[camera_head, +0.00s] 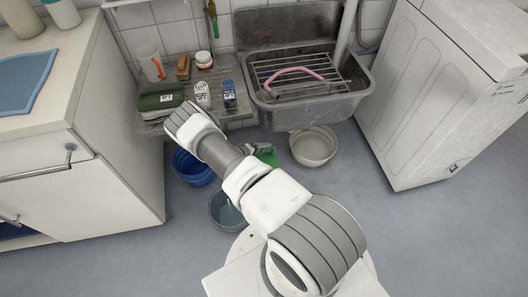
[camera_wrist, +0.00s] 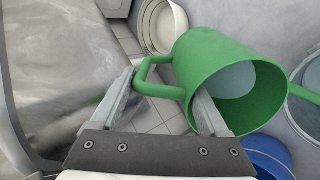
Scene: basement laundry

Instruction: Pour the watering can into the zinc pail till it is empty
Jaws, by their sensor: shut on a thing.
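The green watering can (camera_wrist: 215,65) is held by its handle between the fingers of my gripper (camera_wrist: 162,96). Its open mouth faces the wrist camera, and a pale grey-blue surface, seemingly water, shows inside. In the head view only a small part of the can (camera_head: 268,156) shows beyond my arm, and my gripper is mostly hidden. The grey zinc pail (camera_head: 213,211) stands on the floor left of my arm, partly covered by it, with bluish water inside.
A blue bucket (camera_head: 193,168) and a cream basin (camera_head: 313,147) stand on the floor either side of the can. The metal sink (camera_head: 310,108) with a rack and pink hose is behind. A white cabinet (camera_head: 110,150) and white appliance (camera_head: 425,100) flank the floor.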

